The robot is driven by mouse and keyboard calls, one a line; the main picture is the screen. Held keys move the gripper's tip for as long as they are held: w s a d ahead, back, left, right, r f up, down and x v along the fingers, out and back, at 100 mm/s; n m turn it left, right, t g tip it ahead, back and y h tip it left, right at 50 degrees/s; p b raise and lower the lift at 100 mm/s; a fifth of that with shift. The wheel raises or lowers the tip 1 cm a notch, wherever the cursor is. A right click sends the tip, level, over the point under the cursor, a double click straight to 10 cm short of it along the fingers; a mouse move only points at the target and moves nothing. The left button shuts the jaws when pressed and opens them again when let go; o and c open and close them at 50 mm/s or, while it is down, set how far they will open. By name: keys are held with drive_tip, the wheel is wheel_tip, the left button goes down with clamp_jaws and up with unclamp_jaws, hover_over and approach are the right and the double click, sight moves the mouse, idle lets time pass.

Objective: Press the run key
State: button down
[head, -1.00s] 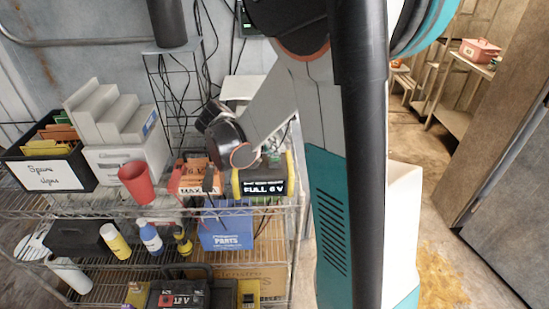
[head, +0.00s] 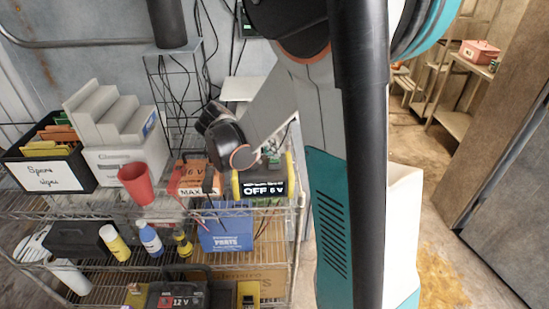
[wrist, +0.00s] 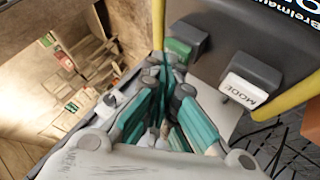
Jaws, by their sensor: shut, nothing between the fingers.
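A dark charger unit with yellow side bars (head: 263,175) stands at the right end of the shelf in the head view. Its display (head: 264,189) reads OFF 6 V. In the wrist view its face carries a green key (wrist: 183,42) with no label I can read, and a white key (wrist: 251,80) marked MODE. My gripper (wrist: 167,66) is shut and empty. Its fingertips are close to the lower left of the green key; I cannot tell whether they touch it.
An orange battery (head: 194,178) stands left of the unit, with a red cup (head: 136,184) and a spare signs box (head: 50,170) farther left. A blue parts bin (head: 226,228) is below. Cables hang behind. Open floor lies to the right.

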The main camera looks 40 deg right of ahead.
drive_tip(key=shift+r+p, duration=0.35)
drive_tip(key=shift+r, duration=0.35)
drive_tip(key=shift+r, duration=0.1)
drive_tip(key=shift+r+p, duration=1.8)
drive_tip(key=shift+r, duration=0.65)
drive_tip(key=s+a+f+n+t+y+b, duration=0.1)
drive_tip(key=s+a+n+t+y+b, duration=0.1)
drive_tip(key=s+a, duration=0.3)
drive_tip(key=s+a+f+n+t+y+b, duration=0.1)
drive_tip(key=s+a+n+t+y+b, duration=0.1)
drive_tip(key=a, duration=0.9)
drive_tip(key=s+a+f+n+t+y+b, duration=0.1)
drive_tip(key=s+a+n+y+b, duration=0.3)
drive_tip(key=s+a, duration=0.4)
drive_tip(key=shift+s+a+f+t+y+b, duration=0.2)
drive_tip(key=shift+s+a+t+y+b, duration=0.1)
drive_tip(key=shift+t+y+b, duration=0.4)
